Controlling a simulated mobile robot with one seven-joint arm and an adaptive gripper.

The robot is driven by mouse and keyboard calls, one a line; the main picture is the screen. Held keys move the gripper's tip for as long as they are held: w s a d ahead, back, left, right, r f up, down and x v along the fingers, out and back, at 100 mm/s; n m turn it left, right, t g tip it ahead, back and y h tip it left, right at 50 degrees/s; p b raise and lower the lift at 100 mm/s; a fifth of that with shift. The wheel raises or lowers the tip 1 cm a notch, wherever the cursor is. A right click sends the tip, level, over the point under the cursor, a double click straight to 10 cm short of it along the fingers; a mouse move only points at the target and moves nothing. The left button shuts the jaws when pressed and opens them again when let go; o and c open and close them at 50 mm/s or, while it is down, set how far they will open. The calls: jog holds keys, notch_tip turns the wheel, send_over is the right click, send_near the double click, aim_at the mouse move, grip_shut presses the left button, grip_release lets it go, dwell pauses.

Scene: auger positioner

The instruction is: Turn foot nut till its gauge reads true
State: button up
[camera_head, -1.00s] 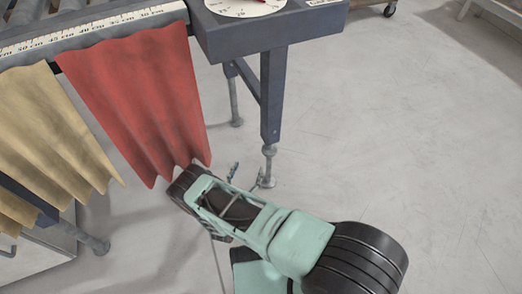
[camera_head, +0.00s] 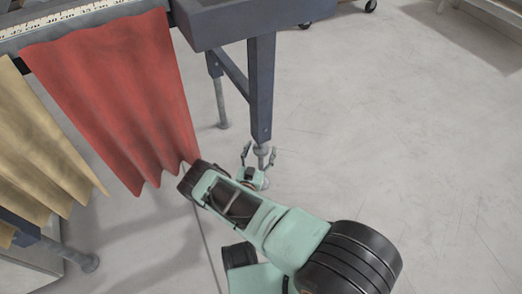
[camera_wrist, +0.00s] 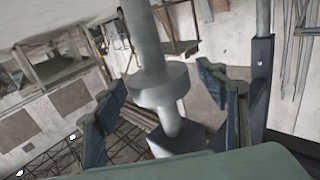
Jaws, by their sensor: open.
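The foot nut (camera_head: 261,149) is a grey collar at the lower end of the dark blue-grey table leg (camera_head: 262,90). In the wrist view, the wide round collar (camera_wrist: 163,88) sits on a grey stem, with the dark leg end (camera_wrist: 180,142) beyond it. My gripper (camera_head: 259,156) is open at the foot. In the wrist view its fingers (camera_wrist: 162,82) stand on either side of the collar, with visible gaps and no clear contact. The gauge is not in view now. My arm hides part of the foot's base.
A red curtain (camera_head: 118,95) and a tan curtain (camera_head: 40,150) hang from the table edge, left of my arm; the red one's lower edge is close to it. A second leg (camera_head: 221,103) stands behind. The floor (camera_head: 410,130) at right is clear.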

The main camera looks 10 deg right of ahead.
jog(key=shift+w+d, duration=0.1)
jog(key=shift+w, duration=0.1)
jog(key=c, duration=1.2)
